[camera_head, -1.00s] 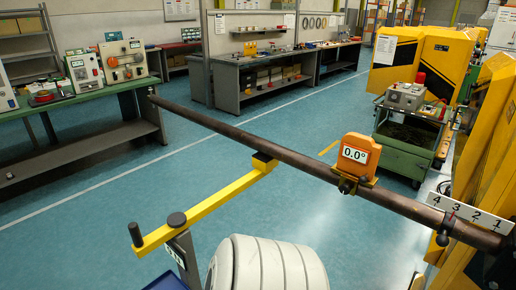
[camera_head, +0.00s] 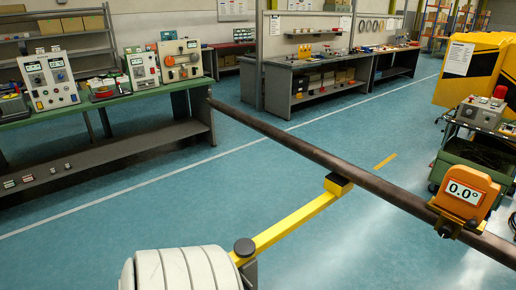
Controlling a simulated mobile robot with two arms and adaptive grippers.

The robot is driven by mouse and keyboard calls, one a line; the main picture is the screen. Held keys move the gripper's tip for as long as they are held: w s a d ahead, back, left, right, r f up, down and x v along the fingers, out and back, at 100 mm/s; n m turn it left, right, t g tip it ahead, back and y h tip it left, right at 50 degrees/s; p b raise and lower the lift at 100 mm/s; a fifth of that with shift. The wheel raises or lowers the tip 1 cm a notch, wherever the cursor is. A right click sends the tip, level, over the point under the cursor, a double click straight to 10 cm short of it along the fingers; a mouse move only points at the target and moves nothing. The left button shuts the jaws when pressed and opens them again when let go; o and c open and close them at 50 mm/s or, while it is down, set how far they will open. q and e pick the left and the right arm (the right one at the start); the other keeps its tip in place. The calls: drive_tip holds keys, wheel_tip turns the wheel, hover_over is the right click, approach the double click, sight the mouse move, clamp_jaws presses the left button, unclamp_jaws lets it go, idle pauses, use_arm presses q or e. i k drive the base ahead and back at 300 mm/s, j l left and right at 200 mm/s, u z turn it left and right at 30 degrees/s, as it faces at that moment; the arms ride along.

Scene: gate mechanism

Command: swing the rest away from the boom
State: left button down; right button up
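The boom (camera_head: 300,147) is a long dark pole running from the upper left down to the right edge. The rest is a yellow arm (camera_head: 300,217) whose far end, with a dark pad (camera_head: 338,184), is under the boom and appears to touch it. An orange angle gauge (camera_head: 465,192) on the boom reads 0.0°. Neither of my grippers is in view.
A green workbench (camera_head: 110,110) with control boxes stands at the left. Grey benches (camera_head: 290,65) stand at the back. A green cart (camera_head: 470,160) and yellow panels (camera_head: 470,85) are at the right. Blue floor around the boom's free end is clear.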

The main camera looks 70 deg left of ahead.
sight(245, 249)
drive_tip(key=k+j, duration=0.1)
drive_tip(key=j, duration=0.3)
drive_tip(key=k+j, duration=0.1)
drive_tip(key=j, duration=0.35)
drive_tip(key=k+j, duration=0.1)
drive_tip(key=j, duration=0.3)
drive_tip(key=k+j, duration=0.1)
drive_tip(key=j, duration=0.3)
drive_tip(key=k+j, duration=0.1)
drive_tip(key=j, duration=0.3)
drive_tip(key=k+j, duration=0.1)
drive_tip(key=j, duration=0.35)
